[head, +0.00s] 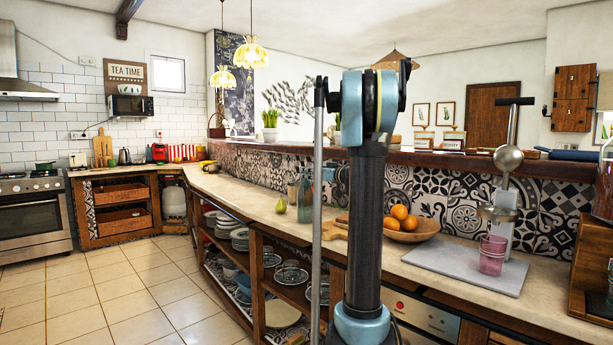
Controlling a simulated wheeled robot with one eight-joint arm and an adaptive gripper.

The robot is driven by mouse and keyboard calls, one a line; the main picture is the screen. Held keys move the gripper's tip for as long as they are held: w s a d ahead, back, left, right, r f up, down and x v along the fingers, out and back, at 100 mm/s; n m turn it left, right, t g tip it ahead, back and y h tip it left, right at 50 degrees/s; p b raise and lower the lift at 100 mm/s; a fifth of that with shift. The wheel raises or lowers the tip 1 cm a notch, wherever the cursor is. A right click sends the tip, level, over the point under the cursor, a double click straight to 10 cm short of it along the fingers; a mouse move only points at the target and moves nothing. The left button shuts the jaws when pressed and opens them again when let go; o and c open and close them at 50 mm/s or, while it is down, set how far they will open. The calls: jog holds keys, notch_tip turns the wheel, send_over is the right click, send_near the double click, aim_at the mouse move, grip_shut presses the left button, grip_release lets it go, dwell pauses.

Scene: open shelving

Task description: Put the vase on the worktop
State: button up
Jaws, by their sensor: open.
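The worktop (262,207) is a long pale counter that runs from the back left to the front right, below a patterned tile wall. I cannot pick out any object as the vase with certainty. A bluish glass bottle (304,196) stands on the worktop just left of my arm, near the tile wall. My arm rises in the middle of the head view and hides part of the worktop behind it. My gripper does not show in this view.
Open shelves (291,293) below hold dishes. The tiled floor (130,290) at left is clear.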

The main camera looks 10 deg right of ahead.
jog(key=s+d+r+m+t+h, duration=0.5)
jog(key=s+d+m+h, duration=0.2)
jog(key=s+d+h, duration=0.4)
jog(key=s+f+m+g+h, duration=0.4)
jog(key=s+f+h, duration=0.1)
jog(key=s+f, duration=0.5)
jog(key=s+a+f+n+g+y, duration=0.1)
jog(key=s+a+f+g, duration=0.3)
jog(key=s+f, duration=0.5)
jog(key=s+a+f+n+g+y, duration=0.1)
jog(key=s+a+f+g, duration=0.3)
jog(key=s+f, duration=0.5)
jog(key=s+a+f+n+g+y, duration=0.2)
jog(key=s+f, duration=0.7)
jog(key=s, duration=0.5)
jog(key=a+g+y, duration=0.1)
jog(key=a+g, duration=0.1)
jog(key=g, duration=0.1)
jog(key=shift+s+a+f+y, duration=0.2)
jog(key=shift+s+a+y, duration=0.1)
jog(key=shift+a, duration=0.1)
